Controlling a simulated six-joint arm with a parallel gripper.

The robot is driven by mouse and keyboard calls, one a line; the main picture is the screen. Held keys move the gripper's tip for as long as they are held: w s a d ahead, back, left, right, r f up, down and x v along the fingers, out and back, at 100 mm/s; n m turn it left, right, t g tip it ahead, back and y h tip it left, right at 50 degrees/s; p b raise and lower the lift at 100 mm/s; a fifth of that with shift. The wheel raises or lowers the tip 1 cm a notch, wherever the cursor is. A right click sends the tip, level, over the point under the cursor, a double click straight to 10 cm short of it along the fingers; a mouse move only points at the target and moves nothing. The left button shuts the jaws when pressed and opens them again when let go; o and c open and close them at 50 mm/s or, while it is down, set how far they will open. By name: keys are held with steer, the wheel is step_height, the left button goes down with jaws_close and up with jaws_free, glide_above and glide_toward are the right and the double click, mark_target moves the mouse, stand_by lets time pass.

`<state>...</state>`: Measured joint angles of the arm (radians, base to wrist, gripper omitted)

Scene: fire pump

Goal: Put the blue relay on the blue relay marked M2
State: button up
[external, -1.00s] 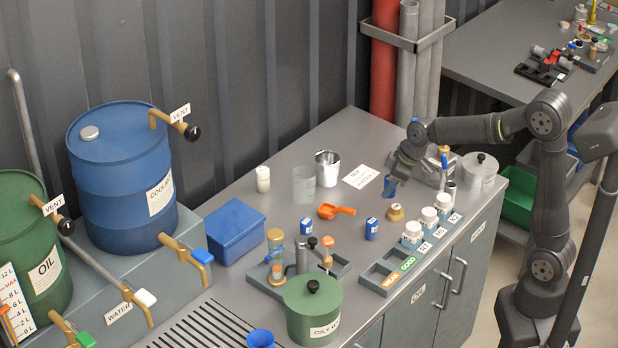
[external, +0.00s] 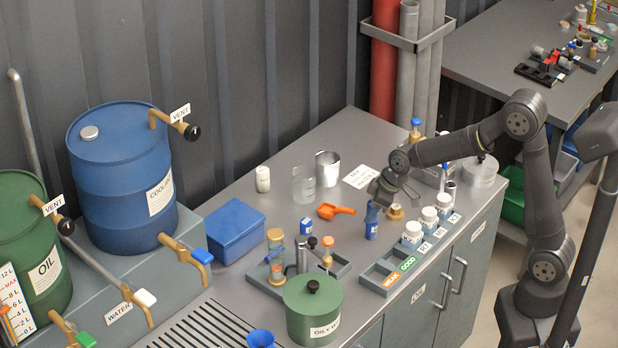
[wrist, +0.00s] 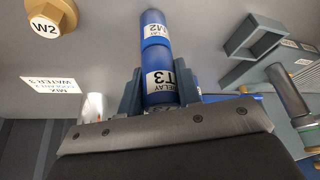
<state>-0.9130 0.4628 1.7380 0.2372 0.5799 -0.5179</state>
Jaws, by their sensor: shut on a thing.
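My gripper (wrist: 160,92) is shut on a blue relay (wrist: 158,82), whose label reads RELAY T3; the held relay also shows in the external view (external: 371,211). The blue relay marked M2 (wrist: 155,28) is directly in line with it; it stands on the bench in the external view (external: 371,230). The held relay is upright right above the M2 relay, their ends meeting or nearly so; I cannot tell if they touch.
Another blue relay (external: 306,226) stands to the left. An orange scoop (external: 336,211) lies behind. A brass weight marked W2 (wrist: 45,20) is close by on the right in the external view. White-labelled jars (external: 412,233) and a grey tray (external: 380,268) are in front.

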steer(key=o, duration=1)
steer(key=shift+f, duration=0.1)
steer(key=shift+r, duration=0.35)
steer(key=v, duration=1.1)
steer(key=shift+d+r, duration=0.15)
steer(key=shift+r, duration=0.15)
steer(key=x, duration=1.2)
steer(key=shift+f, duration=0.25)
step_height(320, 180, up, 3)
steer(key=shift+d+f, duration=0.1)
steer(key=shift+r, duration=0.75)
